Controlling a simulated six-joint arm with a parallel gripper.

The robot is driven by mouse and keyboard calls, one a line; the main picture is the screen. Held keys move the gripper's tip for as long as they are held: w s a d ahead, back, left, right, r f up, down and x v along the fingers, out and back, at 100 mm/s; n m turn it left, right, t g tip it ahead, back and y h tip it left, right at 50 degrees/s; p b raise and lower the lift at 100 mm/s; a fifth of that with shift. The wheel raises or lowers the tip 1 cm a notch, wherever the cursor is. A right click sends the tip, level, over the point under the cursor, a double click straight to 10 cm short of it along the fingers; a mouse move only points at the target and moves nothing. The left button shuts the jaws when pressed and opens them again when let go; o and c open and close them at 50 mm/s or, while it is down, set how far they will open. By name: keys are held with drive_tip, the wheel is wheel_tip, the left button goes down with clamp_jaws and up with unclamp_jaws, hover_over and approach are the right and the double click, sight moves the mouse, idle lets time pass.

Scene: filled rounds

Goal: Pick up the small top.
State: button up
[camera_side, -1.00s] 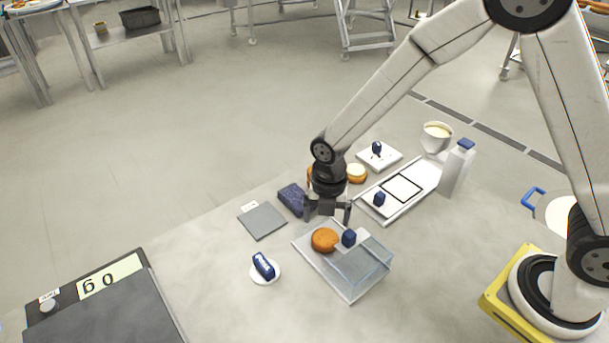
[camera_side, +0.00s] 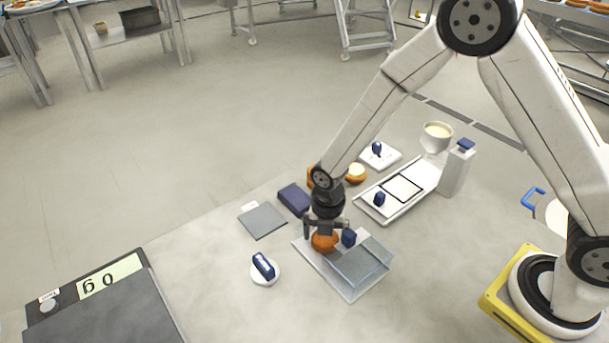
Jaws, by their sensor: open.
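An orange-brown round top (camera_side: 324,243) lies at the left of a clear tray (camera_side: 346,292). My gripper (camera_side: 325,234) is open and pointing down over this top, with one finger at its left side and the other at its right. The gripper hides the upper part of the top. I cannot tell whether the fingers touch it. Another orange-brown round (camera_side: 312,176) is mostly hidden behind my wrist. A round with pale filling (camera_side: 355,173) sits beside it.
A dark blue block (camera_side: 349,238) stands on the tray, close to my right finger. A clear box-like cover (camera_side: 362,264) is at the tray's right. A dark blue box (camera_side: 293,198), grey plate (camera_side: 262,220) and white dish (camera_side: 265,272) lie left. A scale (camera_side: 100,300) stands front left.

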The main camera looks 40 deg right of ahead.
drive_tip(key=shift+f, duration=0.3)
drive_tip(key=c, duration=0.5)
drive_tip(key=shift+r, duration=0.1)
wheel_tip(320, 180, up, 10)
idle(1.0)
drive_tip(key=shift+w+d, duration=0.1)
idle(0.5)
drive_tip(key=w+d+m, duration=0.3)
drive_tip(key=w+d, duration=0.3)
drive_tip(key=d, duration=0.4)
drive_tip(key=w+d+m, duration=0.2)
drive_tip(key=w+d, duration=0.3)
drive_tip(key=d, duration=0.6)
drive_tip(key=shift+w+m, duration=0.4)
